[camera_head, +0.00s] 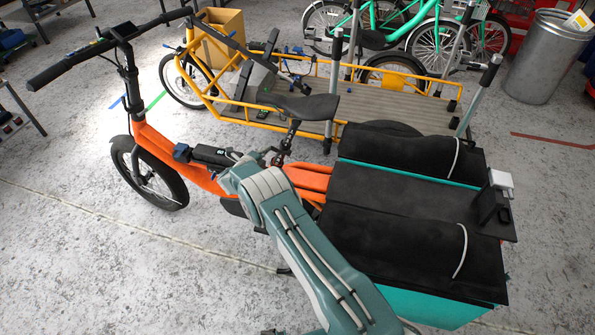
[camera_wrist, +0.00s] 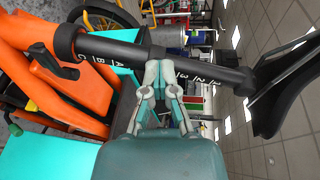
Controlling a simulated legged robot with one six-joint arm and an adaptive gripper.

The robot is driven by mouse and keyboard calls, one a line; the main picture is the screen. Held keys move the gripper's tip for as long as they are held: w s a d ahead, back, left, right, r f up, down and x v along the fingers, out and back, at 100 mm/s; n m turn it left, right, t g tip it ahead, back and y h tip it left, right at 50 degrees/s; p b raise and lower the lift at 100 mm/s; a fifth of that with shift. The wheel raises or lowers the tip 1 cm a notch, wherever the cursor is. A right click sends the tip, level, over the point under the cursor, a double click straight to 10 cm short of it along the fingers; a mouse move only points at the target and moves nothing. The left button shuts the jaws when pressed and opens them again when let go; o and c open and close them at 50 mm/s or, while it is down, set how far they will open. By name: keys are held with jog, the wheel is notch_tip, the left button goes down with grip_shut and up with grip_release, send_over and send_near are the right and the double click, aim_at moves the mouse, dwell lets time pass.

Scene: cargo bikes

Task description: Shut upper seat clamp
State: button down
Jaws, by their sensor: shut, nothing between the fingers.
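The black seat post lies across the wrist view, its lettered section (camera_wrist: 110,50) at left and its numbered section (camera_wrist: 205,72) at right. The upper seat clamp (camera_wrist: 157,51) appears as a small dark collar where these sections meet, partly hidden by my fingertips. A larger black collar (camera_wrist: 67,40) sits lower, by the orange frame (camera_wrist: 35,65). My gripper (camera_wrist: 159,66) is shut and empty, fingertips at the upper clamp; contact is unclear. Whether the clamp is open or closed is unclear. The saddle (camera_wrist: 287,80) is at right; it also shows in the head view (camera_head: 300,106).
The orange bike's black-covered cargo box (camera_head: 395,190) stands right of my arm. A yellow cargo bike (camera_head: 240,112) stands close behind the saddle. Green bikes (camera_head: 436,38) and a metal bin (camera_head: 545,60) are farther back. Floor at front left is clear.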

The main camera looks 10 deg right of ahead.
jog(key=shift+w+d+r, duration=0.1)
jog(key=shift+d+r, duration=0.05)
jog(key=shift+d, duration=0.1)
